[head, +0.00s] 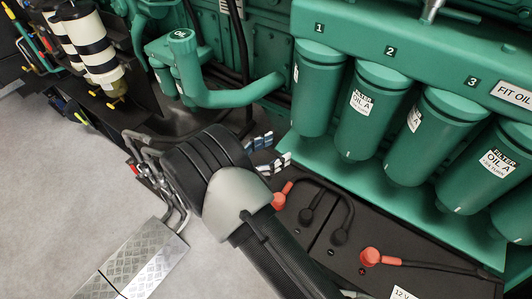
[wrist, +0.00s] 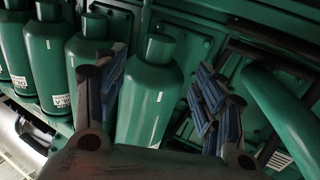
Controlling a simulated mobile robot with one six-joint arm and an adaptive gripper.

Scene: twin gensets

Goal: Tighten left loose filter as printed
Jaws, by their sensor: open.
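Several green oil filters hang in a row under a green header in the head view. Filter 1 (head: 318,88) is leftmost, then filter 2 (head: 371,110) and filter 3 (head: 432,140). A further filter (head: 492,165) bears a label reading "FILTER OIL A" and a turn figure too small to read surely. Which ones are loose I cannot tell. My gripper (head: 272,152) is open, left of and below filter 1, apart from it. In the wrist view, the end filter of the row (wrist: 150,98) shows between my spread fingers (wrist: 158,100), seemingly beyond them.
A green pipe (head: 240,93) and an OIL-marked filler (head: 181,48) stand left of the filters. A black battery box (head: 325,255) with red-capped terminals (head: 372,257) lies below. A green ledge (head: 370,185) runs under the filters.

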